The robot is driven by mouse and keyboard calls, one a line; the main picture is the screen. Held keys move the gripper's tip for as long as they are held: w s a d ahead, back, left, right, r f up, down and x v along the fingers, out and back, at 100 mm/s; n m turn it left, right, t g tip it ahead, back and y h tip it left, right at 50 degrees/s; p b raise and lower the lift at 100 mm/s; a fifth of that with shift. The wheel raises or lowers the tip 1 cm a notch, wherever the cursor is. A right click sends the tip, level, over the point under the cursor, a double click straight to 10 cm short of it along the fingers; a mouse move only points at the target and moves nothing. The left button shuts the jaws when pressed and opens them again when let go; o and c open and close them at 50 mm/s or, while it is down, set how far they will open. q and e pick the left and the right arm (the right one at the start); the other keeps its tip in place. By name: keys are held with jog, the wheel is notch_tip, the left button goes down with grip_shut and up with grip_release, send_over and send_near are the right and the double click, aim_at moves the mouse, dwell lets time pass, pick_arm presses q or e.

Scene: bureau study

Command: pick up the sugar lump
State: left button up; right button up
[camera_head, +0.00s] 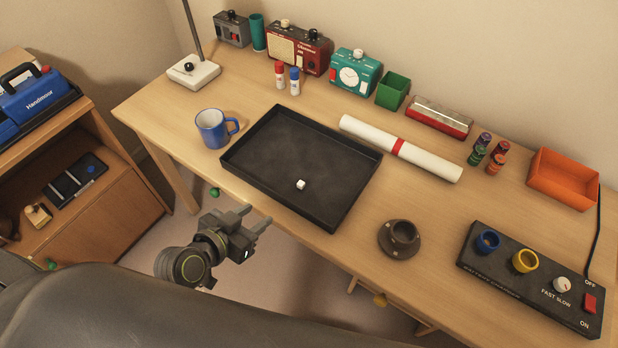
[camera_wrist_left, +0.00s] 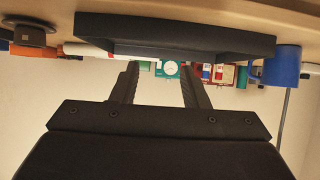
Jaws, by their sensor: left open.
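The sugar lump (camera_head: 300,184) is a small white cube lying in the black tray (camera_head: 259,203), near the tray's front middle. My left gripper (camera_head: 257,217) is open and empty, just off the desk's front edge, in front of the tray and apart from it. In the left wrist view the two fingers (camera_wrist_left: 158,84) are spread with nothing between them, and the tray (camera_wrist_left: 180,47) shows across the top, with the scene upside down. The lump cannot be seen in that view. My right gripper is in neither view.
A blue mug (camera_head: 211,130) stands left of the tray, and a white roll with a red band (camera_head: 365,136) lies behind its right side. A black control box (camera_head: 530,276) sits farther right.

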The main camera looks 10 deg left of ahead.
pick_arm(q)
jog(key=r, duration=0.1)
jog(key=p, duration=0.1)
send_near(300, 184)
jog(key=x, duration=0.8)
jog(key=shift+w+f, duration=0.1)
jog(key=shift+w, duration=0.15)
jog(key=shift+c, duration=0.3)
grip_shut()
